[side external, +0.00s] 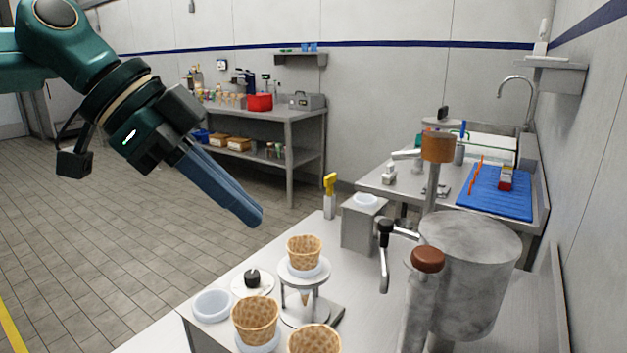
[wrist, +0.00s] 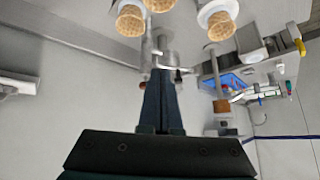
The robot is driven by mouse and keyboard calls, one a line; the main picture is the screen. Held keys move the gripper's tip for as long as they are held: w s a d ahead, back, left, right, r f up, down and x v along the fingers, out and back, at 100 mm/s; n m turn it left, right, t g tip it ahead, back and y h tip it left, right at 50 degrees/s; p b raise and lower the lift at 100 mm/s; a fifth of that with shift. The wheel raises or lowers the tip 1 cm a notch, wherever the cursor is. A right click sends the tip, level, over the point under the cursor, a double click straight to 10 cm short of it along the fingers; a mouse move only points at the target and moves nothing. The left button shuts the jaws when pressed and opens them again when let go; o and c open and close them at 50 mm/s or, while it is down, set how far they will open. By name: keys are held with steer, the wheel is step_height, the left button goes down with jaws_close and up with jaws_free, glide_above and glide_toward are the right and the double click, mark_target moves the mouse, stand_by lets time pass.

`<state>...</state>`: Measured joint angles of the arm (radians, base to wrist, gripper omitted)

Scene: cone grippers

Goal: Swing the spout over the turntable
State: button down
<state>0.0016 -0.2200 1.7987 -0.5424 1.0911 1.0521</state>
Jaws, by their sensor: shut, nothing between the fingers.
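A metal spout (side external: 384,262) with a dark joint at its top hangs down from a short arm on the large metal tank (side external: 465,280). A small round stand (side external: 303,278), which looks like the turntable, is left of the spout and carries a waffle cone (side external: 304,250). The spout hangs to the side of the stand, not over it. My gripper (side external: 250,217) is shut and empty, in the air above and left of the stand, apart from the spout. Its fingers (wrist: 161,78) also show in the wrist view, where they hide part of the metalwork behind.
More waffle cones (side external: 256,320) stand in white holders at the front. A white bowl (side external: 211,305) and a black-knobbed lid (side external: 252,281) are left of the stand. A brown-knobbed post (side external: 427,262) rises close right of the spout. The air around my gripper is clear.

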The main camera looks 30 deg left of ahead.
mark_target(381, 243)
steer(key=w+d+f+m+g+h, duration=0.1)
steer(key=w+d+f+m+h, duration=0.1)
steer(key=w, duration=0.8)
steer(key=shift+w+d+m+g+h, duration=0.35)
steer(key=shift+d+h, duration=0.25)
steer(key=shift+d, duration=0.45)
steer(key=x, duration=0.9)
steer(key=shift+w+d+f, duration=0.1)
steer(key=shift+d+f, duration=0.2)
steer(key=shift+a, duration=0.1)
steer(key=shift+a+m+g, duration=0.15)
steer(key=shift+m+g, duration=0.1)
steer(key=shift+m, duration=0.1)
